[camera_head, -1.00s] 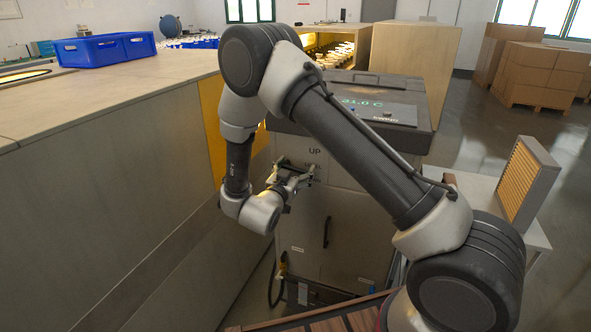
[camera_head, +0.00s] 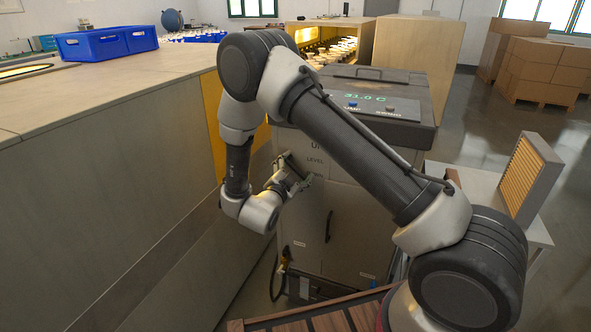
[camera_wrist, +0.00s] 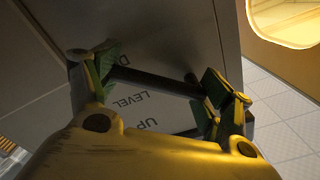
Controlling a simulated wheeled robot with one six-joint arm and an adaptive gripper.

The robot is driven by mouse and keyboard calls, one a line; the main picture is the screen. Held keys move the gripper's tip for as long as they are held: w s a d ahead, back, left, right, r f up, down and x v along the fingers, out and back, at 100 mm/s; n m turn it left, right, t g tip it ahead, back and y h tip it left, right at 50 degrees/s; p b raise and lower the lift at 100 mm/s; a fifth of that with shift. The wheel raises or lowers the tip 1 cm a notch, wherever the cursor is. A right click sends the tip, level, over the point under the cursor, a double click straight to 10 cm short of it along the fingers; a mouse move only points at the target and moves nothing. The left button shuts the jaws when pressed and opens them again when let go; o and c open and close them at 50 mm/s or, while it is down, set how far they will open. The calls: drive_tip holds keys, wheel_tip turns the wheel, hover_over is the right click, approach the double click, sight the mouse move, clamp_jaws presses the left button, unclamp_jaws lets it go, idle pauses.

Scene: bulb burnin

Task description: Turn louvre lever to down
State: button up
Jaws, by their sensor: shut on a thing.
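The louvre lever (camera_wrist: 152,82) is a dark bar spanning between my gripper's fingers (camera_wrist: 160,87) in the wrist view. My gripper is shut on it, with a green-padded finger at each end of the bar. The light label plate (camera_wrist: 180,118) behind it reads UP and LEVEL, with a third label starting with D partly hidden. In the wrist view the lever lies tilted across the plate. In the head view my gripper (camera_head: 295,172) is at the front of the grey cabinet (camera_head: 345,205), below the LEVEL label; the lever is hard to make out there.
The cabinet top has a display and buttons (camera_head: 366,105). A wooden counter (camera_head: 110,95) with a blue crate (camera_head: 107,46) stands close on the left. A side table (camera_head: 490,190) holds a slatted panel (camera_head: 530,180) at right. A dark handle (camera_head: 328,227) is lower on the cabinet front.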

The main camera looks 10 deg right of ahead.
drive_tip(key=shift+d+r, duration=0.1)
idle(0.3)
drive_tip(key=o, duration=1.4)
drive_tip(key=shift+w, duration=0.1)
drive_tip(key=v, duration=1.2)
